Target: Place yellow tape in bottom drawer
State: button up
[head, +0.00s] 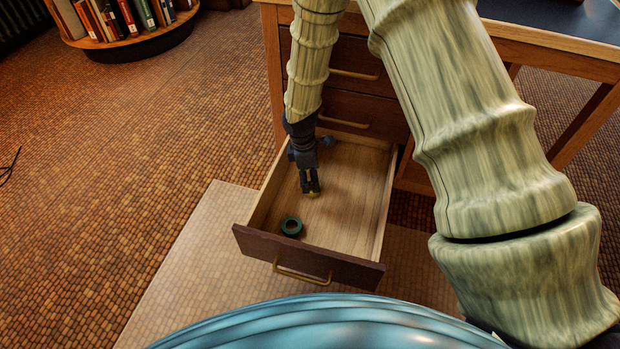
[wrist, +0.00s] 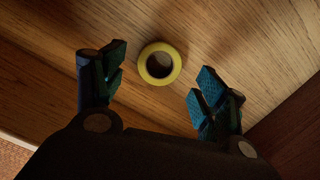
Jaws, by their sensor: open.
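The bottom drawer (head: 352,215) is pulled out of the wooden desk, its pale wood floor showing. The yellow tape (wrist: 176,71) is a small ring lying flat on the wooden floor in the wrist view. In the head view only a bit of the yellow tape (head: 313,194) shows at my fingertips, inside the drawer. My gripper (head: 311,190) points down into the drawer. In the wrist view my gripper (wrist: 158,84) is open, with the tape ahead of and between the fingers, touching neither. Part of the tape is hidden by my gripper in the head view.
Closed drawers (head: 352,112) sit above the open one. A pale mat (head: 190,262) lies on the floor beneath. A low round bookshelf (head: 128,42) stands at the far left.

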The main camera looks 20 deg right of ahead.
notch_tip(320, 180, up, 8)
jog(key=a+p, duration=0.1)
jog(key=p, duration=0.2)
jog(key=shift+w+r+p, duration=0.1)
jog(key=shift+r+p, duration=0.05)
jog(key=shift+p, duration=0.2)
